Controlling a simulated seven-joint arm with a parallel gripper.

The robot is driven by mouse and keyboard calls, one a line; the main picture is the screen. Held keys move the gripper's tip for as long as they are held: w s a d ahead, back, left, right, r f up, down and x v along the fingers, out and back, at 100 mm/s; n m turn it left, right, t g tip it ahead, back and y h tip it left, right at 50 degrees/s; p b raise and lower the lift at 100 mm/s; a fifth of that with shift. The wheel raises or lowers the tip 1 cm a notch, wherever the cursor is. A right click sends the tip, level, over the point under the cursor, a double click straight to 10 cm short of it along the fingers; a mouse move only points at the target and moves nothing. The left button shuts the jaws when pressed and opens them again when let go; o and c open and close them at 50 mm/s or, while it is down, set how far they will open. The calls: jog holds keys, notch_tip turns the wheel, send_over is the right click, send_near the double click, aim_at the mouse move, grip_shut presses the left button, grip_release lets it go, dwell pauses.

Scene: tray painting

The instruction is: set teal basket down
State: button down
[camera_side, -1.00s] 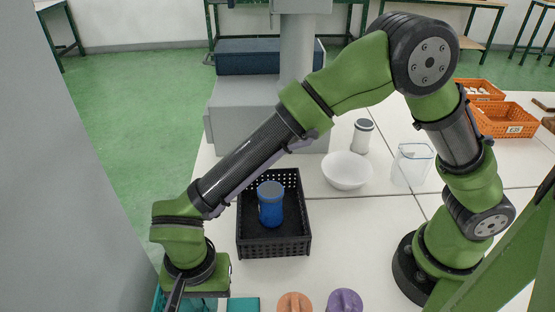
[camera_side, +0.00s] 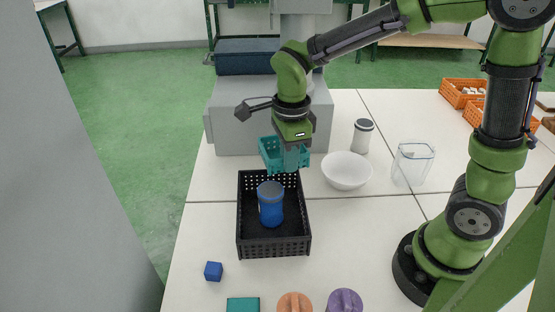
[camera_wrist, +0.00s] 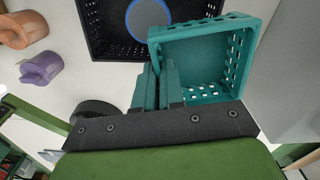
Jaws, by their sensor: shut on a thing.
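The teal basket (camera_side: 268,151) is an open, small perforated box, held up in my gripper (camera_side: 294,160) above the back end of the black crate. My gripper is shut on one wall of the basket. The wrist view shows the basket (camera_wrist: 196,58) upright and empty inside, beside my gripper fingers (camera_wrist: 158,82). I cannot tell whether the basket touches anything below.
The black crate (camera_side: 243,215) holds a blue jar (camera_side: 270,205). A white bowl (camera_side: 346,172), a white shaker (camera_side: 362,137) and a clear container (camera_side: 412,165) stand to the right. A blue cube (camera_side: 213,271) lies front left. Bare table surrounds the cube.

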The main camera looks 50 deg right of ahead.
jog(key=s+d+r+m, duration=0.3)
jog(key=s+d+m, duration=0.5)
jog(key=d+m, duration=0.55)
jog(key=n, duration=1)
send_over(399, 135)
notch_tip(399, 135, down, 7)
jog(key=shift+n, duration=0.25)
notch_tip(399, 135, down, 10)
jog(key=shift+r, duration=0.25)
jog(key=c, duration=1.2)
grip_release()
jog(key=shift+f, duration=0.15)
jog(key=shift+c, duration=0.2)
